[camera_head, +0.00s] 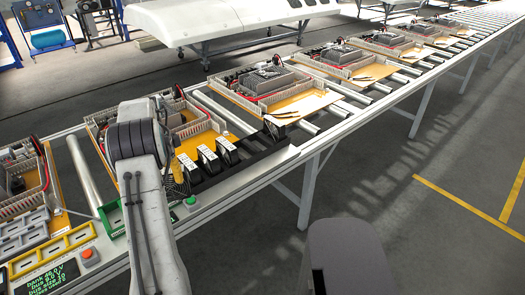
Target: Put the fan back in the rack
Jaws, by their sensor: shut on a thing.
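A black rack (245,164) lies along the front edge of the conveyor, right of my arm. Several black modules with pale tops stand in a row at its left part, among them one module (208,157) in the middle of the row. Another dark module (272,128) stands apart near the rack's right end. I cannot tell which of these, if any, is the fan. My grey and black arm rises from the bottom and covers the area left of the rack. My gripper and anything in it are hidden behind the arm.
Wiring panels with grey ducts, such as a near panel (275,85), line the roller conveyor (345,88). A control board with a green display (48,278) and an orange button (88,255) is at lower left. A green button (191,201) sits near the rack. Open floor lies right.

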